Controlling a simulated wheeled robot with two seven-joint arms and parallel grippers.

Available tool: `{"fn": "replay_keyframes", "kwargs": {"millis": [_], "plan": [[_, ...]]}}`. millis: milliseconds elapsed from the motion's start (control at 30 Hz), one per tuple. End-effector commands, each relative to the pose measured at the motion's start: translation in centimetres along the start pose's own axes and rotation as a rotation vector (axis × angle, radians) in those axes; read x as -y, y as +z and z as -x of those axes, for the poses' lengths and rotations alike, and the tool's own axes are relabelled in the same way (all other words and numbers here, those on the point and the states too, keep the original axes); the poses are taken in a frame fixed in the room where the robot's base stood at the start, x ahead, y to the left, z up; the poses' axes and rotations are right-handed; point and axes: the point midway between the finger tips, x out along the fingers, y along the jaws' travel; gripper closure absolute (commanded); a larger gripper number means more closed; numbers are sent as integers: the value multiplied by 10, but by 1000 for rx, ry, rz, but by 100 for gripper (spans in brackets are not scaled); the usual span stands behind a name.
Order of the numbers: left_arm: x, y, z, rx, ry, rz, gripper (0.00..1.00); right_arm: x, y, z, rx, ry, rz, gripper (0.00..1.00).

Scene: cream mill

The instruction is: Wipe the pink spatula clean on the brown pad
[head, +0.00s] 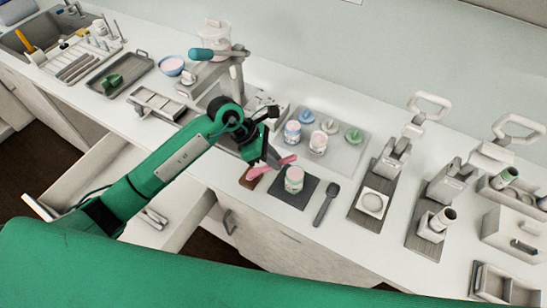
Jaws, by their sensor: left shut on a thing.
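The pink spatula (284,161) is held in my left gripper (272,164), which is shut on it just above the counter. The spatula lies slanted, with its left end over the brown pad (246,184) near the counter's front edge. I cannot tell whether that end touches the pad. Part of the spatula is hidden by the gripper fingers. My right gripper is not in view.
A jar with pinkish contents (294,179) stands on a dark mat (293,200) right of the pad. A grey spatula (326,204) lies beside it. A drawer (100,168) stands open below the counter.

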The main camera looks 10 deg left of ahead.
Motion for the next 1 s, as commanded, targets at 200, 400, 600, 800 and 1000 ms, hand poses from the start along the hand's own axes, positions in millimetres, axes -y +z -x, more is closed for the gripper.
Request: {"fn": "replay_keyframes", "kwargs": {"millis": [200,400,600,800,1000], "plan": [[0,-1,-1,-1,-1,0,100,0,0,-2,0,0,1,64],[0,-1,-1,-1,-1,1,100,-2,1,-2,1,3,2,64],[0,0,-2,-1,-2,0,100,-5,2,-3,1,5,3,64],[0,7,-7,0,-1,0,100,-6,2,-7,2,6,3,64],[-1,13,-10,0,-1,0,100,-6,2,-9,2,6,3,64]]}}
